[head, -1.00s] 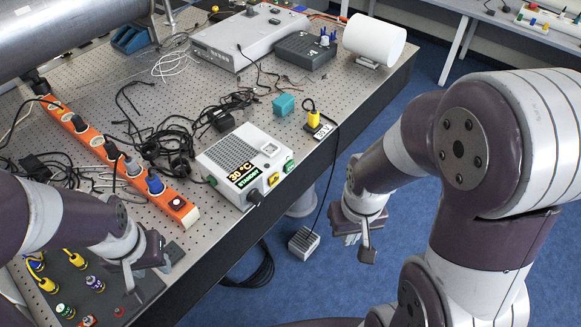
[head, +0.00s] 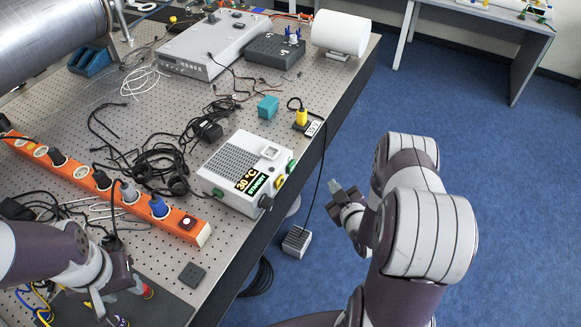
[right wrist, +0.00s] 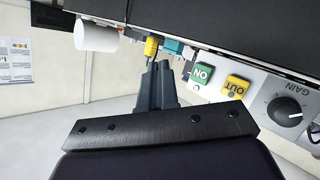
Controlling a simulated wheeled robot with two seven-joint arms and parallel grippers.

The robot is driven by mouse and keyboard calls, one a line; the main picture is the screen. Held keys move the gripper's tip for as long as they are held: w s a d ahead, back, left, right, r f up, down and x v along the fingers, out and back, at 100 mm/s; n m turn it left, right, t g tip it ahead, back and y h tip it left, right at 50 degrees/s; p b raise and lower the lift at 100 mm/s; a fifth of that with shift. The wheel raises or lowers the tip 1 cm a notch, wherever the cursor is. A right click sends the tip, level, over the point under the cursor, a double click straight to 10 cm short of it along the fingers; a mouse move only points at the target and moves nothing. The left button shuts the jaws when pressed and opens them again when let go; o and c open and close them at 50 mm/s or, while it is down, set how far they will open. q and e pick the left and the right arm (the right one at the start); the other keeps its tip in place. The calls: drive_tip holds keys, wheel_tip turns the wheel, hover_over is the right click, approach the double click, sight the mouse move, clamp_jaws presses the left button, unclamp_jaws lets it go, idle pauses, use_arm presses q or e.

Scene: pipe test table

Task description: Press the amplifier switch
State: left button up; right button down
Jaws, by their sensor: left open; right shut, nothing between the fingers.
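The amplifier, a white box (head: 236,168) with a dark grille and a display reading 30 °C STANDBY, stands near the table's front edge. Its side panel faces my right arm and carries a green labelled switch piece (head: 291,166), a yellow piece and a black knob. In the right wrist view the green piece (right wrist: 202,76), the yellow OUT piece (right wrist: 236,86) and the GAIN knob (right wrist: 287,111) show clearly. My right gripper (head: 337,187) is shut and empty, off the table edge, right of the panel and apart from it. Its fingers (right wrist: 158,82) appear left of the green piece. My left gripper (head: 106,312) is open over the dark mat.
An orange power strip (head: 130,197) and tangled black cables lie left of the amplifier. A yellow plug (head: 301,117) with a hanging cable and a teal block (head: 268,107) sit behind it. A grey block (head: 297,241) is below the table edge. Blue floor lies open at right.

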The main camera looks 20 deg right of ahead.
sight(292, 167)
use_arm(q)
drive_tip(key=shift+a+f+b, duration=0.2)
drive_tip(key=shift+f+b, duration=0.5)
drive_tip(key=shift+f, duration=0.05)
use_arm(e)
drive_tip(key=w+a, duration=0.5)
drive_tip(key=w, duration=0.2)
drive_tip(key=shift+a, duration=0.35)
drive_tip(key=shift+w, duration=0.1)
idle(1.3)
use_arm(q)
drive_tip(key=shift+f, duration=0.15)
use_arm(e)
drive_tip(key=shift+w+a+r, duration=0.1)
drive_tip(key=shift+w+a, duration=0.15)
drive_tip(key=shift+w, duration=0.05)
use_arm(q)
drive_tip(key=shift+f+b, duration=0.15)
drive_tip(key=shift+b, duration=0.15)
use_arm(e)
drive_tip(key=shift+w+a, duration=0.25)
drive_tip(key=shift+w, duration=0.1)
idle(0.5)
drive_tip(key=shift+s+d, duration=0.5)
drive_tip(key=shift+s, duration=0.2)
